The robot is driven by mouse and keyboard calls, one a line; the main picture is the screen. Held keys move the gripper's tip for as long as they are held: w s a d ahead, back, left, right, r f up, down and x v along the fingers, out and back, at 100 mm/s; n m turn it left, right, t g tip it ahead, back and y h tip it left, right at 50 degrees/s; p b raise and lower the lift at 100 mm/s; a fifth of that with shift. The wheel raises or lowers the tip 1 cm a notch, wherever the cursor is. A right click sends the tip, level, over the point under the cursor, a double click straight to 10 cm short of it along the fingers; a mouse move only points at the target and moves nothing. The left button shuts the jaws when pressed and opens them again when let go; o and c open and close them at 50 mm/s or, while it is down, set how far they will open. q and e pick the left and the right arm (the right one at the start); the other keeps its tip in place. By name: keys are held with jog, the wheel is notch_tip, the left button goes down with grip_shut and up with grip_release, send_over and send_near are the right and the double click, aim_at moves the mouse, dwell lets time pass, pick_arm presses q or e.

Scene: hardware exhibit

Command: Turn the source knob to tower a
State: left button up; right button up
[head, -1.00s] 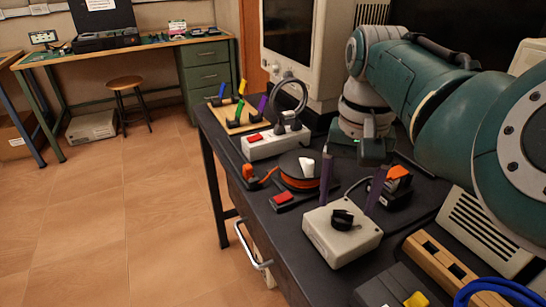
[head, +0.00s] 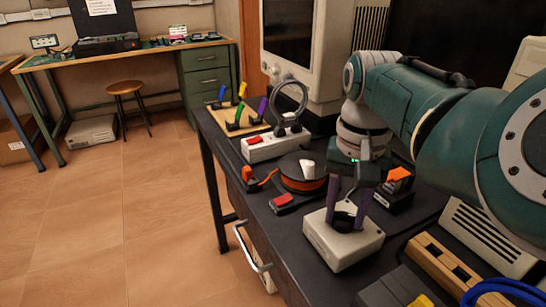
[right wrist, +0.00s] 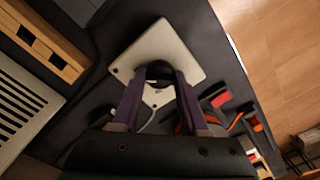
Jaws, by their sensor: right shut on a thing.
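The source knob (head: 344,220) is a round black knob on top of a pale grey box (head: 340,250) on the dark bench. My right gripper (head: 347,214) reaches down from above, with its two purple fingers on either side of the knob. In the right wrist view the fingers (right wrist: 159,80) are shut on the knob (right wrist: 158,69), and the box (right wrist: 191,67) shows around them. The fingers partly hide the knob, so I cannot tell its pointing direction. I cannot read any tower a marking. My left gripper is not in view.
A cable reel (head: 303,172), a white power strip (head: 275,144) and a red-topped switch (head: 283,202) sit behind and left of the box. A wooden block (head: 440,262) and a vented grey unit (head: 485,235) stand to its right. The bench's left edge is near.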

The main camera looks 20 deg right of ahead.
grip_shut()
jog(key=n+p, duration=0.2)
jog(key=shift+r+n, duration=0.15)
jog(key=shift+n, duration=0.25)
jog(key=n+p, duration=0.2)
jog(key=n, duration=0.2)
jog(key=shift+n, duration=0.3)
jog(key=n, duration=0.5)
jog(key=shift+p, duration=0.35)
jog(key=n, duration=0.5)
jog(key=shift+n, duration=0.5)
